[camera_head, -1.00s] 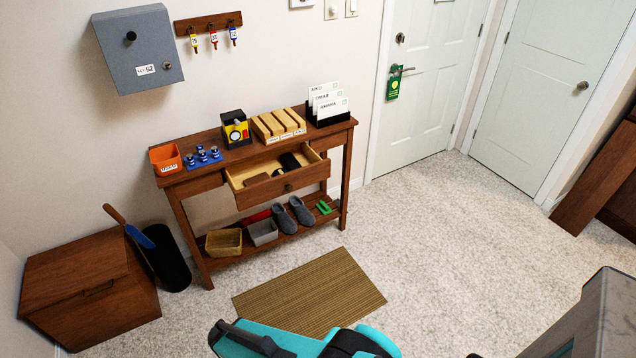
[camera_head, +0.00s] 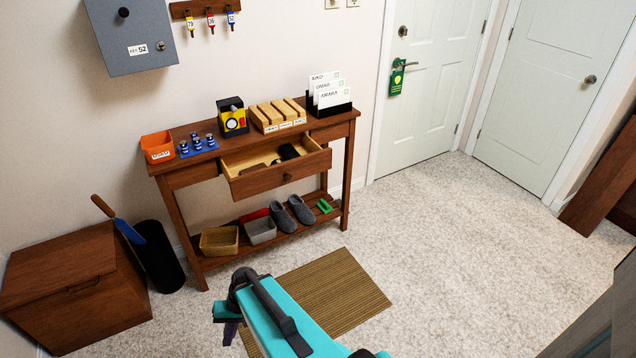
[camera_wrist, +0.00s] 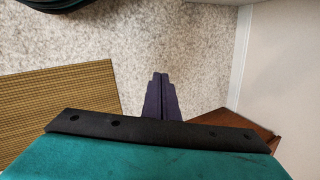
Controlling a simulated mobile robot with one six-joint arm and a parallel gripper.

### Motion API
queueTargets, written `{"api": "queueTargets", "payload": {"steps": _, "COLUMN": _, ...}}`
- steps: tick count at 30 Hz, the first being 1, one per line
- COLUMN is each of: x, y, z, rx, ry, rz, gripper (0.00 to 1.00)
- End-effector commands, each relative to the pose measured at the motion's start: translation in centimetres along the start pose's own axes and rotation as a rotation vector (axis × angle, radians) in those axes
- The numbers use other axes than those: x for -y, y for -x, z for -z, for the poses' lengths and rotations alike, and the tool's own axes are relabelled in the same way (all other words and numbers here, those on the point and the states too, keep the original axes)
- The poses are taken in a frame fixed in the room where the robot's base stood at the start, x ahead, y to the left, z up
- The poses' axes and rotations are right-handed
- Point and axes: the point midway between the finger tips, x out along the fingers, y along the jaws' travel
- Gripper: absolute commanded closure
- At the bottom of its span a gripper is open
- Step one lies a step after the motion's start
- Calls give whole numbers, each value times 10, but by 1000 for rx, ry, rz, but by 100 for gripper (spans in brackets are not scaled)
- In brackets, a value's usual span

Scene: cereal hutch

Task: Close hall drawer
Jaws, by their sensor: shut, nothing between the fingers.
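The hall drawer (camera_head: 279,180) is pulled out of the middle of the brown console table (camera_head: 172,213). Its front has a dark round knob (camera_head: 287,177), and dark items lie inside it. My gripper (camera_head: 231,332) is low in front of the table, near the mat, well apart from the drawer. In the wrist view my gripper's dark purple fingers (camera_wrist: 161,95) are together with nothing between them, above the carpet. The drawer does not show in the wrist view.
A striped mat (camera_head: 335,295) lies before the table. A wooden chest (camera_head: 75,290) and a black bin (camera_head: 160,258) stand at left. An orange box (camera_head: 158,147), a letter holder (camera_head: 330,105) and wooden blocks stand on the table top. Carpet at right (camera_head: 450,240) is clear.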

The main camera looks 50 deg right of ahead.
Motion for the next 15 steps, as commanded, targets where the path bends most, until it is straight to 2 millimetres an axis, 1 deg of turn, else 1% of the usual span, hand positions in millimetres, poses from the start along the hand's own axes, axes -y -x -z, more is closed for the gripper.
{"api": "queueTargets", "payload": {"steps": 1, "x": -6, "y": -2, "z": 20, "rx": -41, "ry": -34, "rz": 39, "gripper": 100}}
{"api": "queueTargets", "payload": {"steps": 5, "x": -10, "y": 15, "z": 63, "rx": -136, "ry": -113, "rz": 136, "gripper": 100}}
{"api": "queueTargets", "payload": {"steps": 6, "x": -13, "y": 22, "z": 75, "rx": -167, "ry": -137, "rz": 165, "gripper": 100}}
{"api": "queueTargets", "payload": {"steps": 8, "x": -18, "y": 32, "z": 94, "rx": -213, "ry": -172, "rz": 208, "gripper": 100}}
{"api": "queueTargets", "payload": {"steps": 9, "x": -21, "y": 40, "z": 106, "rx": -243, "ry": -195, "rz": 237, "gripper": 100}}
{"api": "queueTargets", "payload": {"steps": 11, "x": -28, "y": 52, "z": 124, "rx": -289, "ry": -229, "rz": 279, "gripper": 100}}
{"api": "queueTargets", "payload": {"steps": 12, "x": -33, "y": 61, "z": 136, "rx": -322, "ry": -251, "rz": 308, "gripper": 100}}
{"api": "queueTargets", "payload": {"steps": 14, "x": -41, "y": 75, "z": 153, "rx": -368, "ry": -284, "rz": 349, "gripper": 100}}
{"api": "queueTargets", "payload": {"steps": 15, "x": -47, "y": 85, "z": 164, "rx": -400, "ry": -305, "rz": 377, "gripper": 100}}
